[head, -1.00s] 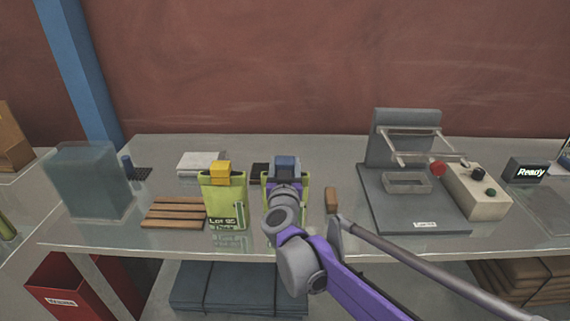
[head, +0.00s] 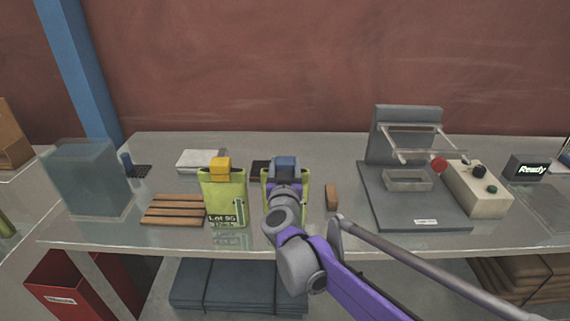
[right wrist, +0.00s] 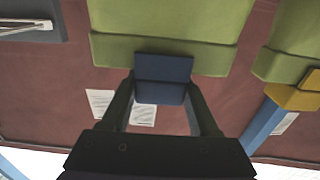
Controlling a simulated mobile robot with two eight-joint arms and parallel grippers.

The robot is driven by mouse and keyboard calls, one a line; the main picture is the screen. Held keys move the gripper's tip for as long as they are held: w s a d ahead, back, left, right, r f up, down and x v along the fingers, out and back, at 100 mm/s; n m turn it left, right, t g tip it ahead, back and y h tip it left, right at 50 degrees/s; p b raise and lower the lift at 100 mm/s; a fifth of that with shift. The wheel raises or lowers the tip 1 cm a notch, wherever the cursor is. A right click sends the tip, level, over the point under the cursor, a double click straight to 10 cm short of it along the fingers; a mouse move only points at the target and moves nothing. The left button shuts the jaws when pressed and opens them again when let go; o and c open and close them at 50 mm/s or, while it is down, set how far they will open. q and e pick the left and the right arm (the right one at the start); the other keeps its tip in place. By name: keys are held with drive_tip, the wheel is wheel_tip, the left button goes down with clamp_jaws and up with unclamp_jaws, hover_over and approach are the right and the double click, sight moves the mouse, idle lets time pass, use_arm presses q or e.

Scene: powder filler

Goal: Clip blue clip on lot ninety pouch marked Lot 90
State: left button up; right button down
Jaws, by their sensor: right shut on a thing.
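The blue clip (head: 285,162) is at the top edge of a green pouch (head: 304,188), which stands upright on the table. My right gripper (right wrist: 163,85) is shut on the blue clip, which also shows between its fingers in the right wrist view (right wrist: 163,68). The clip overlaps the pouch's top edge (right wrist: 110,45) there; I cannot tell whether it grips the pouch. My right arm hides this pouch's label. Left of it stands another green pouch (head: 225,195), labelled what looks like Lot 95, with a yellow clip (head: 220,166) on top. My left gripper is not in view.
A wooden slat rack (head: 173,210) lies left of the pouches. A small brown block (head: 332,198) stands right of my gripper. A grey sealer-like machine (head: 415,205) and a beige control box (head: 477,190) stand further right. A translucent bin (head: 88,180) is at the left.

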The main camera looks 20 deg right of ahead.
drive_tip(key=shift+f, duration=0.25)
drive_tip(key=shift+c, duration=0.3)
unclamp_jaws()
drive_tip(key=s+a+n+y, duration=0.4)
drive_tip(key=s+a+y, duration=0.25)
drive_tip(key=s, duration=0.75)
drive_tip(key=s+d+f+g+p, duration=0.2)
drive_tip(key=s+f+g, duration=0.4)
drive_tip(key=s+f, duration=0.3)
drive_tip(key=s+d+f+g+h+p, duration=0.1)
drive_tip(key=s+d+f+g, duration=0.3)
drive_tip(key=s+f, duration=0.5)
drive_tip(key=s+g+p, duration=0.1)
drive_tip(key=s+g, duration=0.1)
drive_tip(key=s, duration=0.1)
drive_tip(key=shift+s+d+f+m, duration=0.3)
drive_tip(key=shift+d+f+m, duration=0.05)
drive_tip(key=shift+d+m, duration=0.05)
